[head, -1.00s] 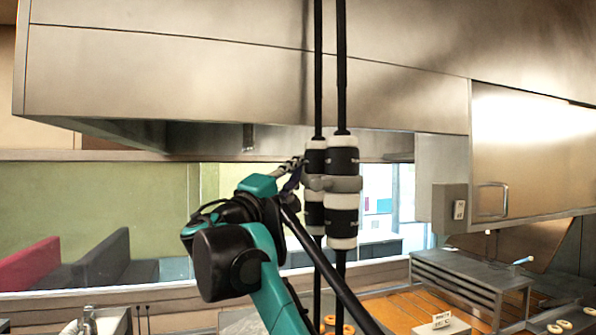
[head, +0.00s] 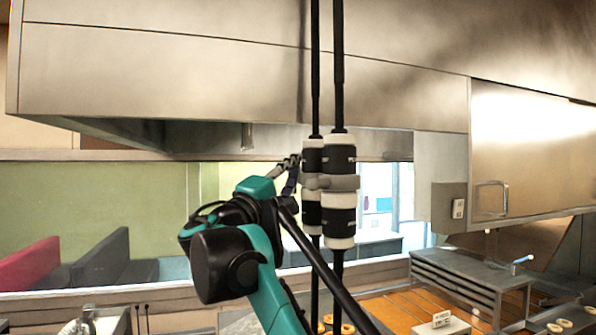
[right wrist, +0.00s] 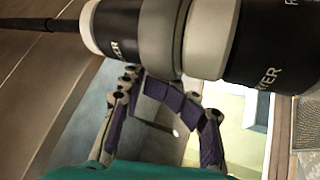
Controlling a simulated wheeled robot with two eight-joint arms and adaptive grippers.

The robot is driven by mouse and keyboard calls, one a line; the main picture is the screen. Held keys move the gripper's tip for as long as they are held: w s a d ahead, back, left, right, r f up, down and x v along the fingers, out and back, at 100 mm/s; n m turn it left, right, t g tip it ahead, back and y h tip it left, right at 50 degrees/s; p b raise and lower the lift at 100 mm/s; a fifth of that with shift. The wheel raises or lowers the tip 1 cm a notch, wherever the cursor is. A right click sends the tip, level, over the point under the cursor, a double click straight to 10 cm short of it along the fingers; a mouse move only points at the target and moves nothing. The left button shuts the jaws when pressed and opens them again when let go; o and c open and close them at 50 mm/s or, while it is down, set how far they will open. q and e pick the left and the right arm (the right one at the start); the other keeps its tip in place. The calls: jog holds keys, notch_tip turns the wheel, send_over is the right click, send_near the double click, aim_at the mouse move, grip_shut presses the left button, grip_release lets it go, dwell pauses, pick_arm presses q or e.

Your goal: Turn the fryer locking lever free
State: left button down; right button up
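Two black-and-white cylinders (head: 340,215) hang side by side on black vertical rods, with a grey clamp-like piece (head: 331,182) across their middle. In the right wrist view, lettering ending like "FRYER" shows on a black band (right wrist: 270,45), and a grey collar (right wrist: 163,40) circles the cylinder. I cannot tell for sure which part is the locking lever. My right gripper (head: 292,172) is at the left side of the cylinders, at about the clamp's height. In the right wrist view its purple-padded fingers (right wrist: 141,80) bend together just below the collar; whether they hold anything is hidden. My left gripper is out of view.
A steel hood (head: 160,75) spans the top behind the rods. A steel cabinet (head: 525,155) is at the right. Below are a grey slatted rack (head: 455,275), a small white sign (head: 440,325) and ring-shaped pastries (head: 555,327) on the counter.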

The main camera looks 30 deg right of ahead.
jog(key=w+a+f, duration=0.3)
jog(key=a, duration=0.4)
jog(key=shift+w+f, duration=0.15)
jog(key=shift+f, duration=0.15)
dwell(0.3)
dwell(0.4)
jog(key=v, duration=1.2)
jog(key=shift+r, duration=0.1)
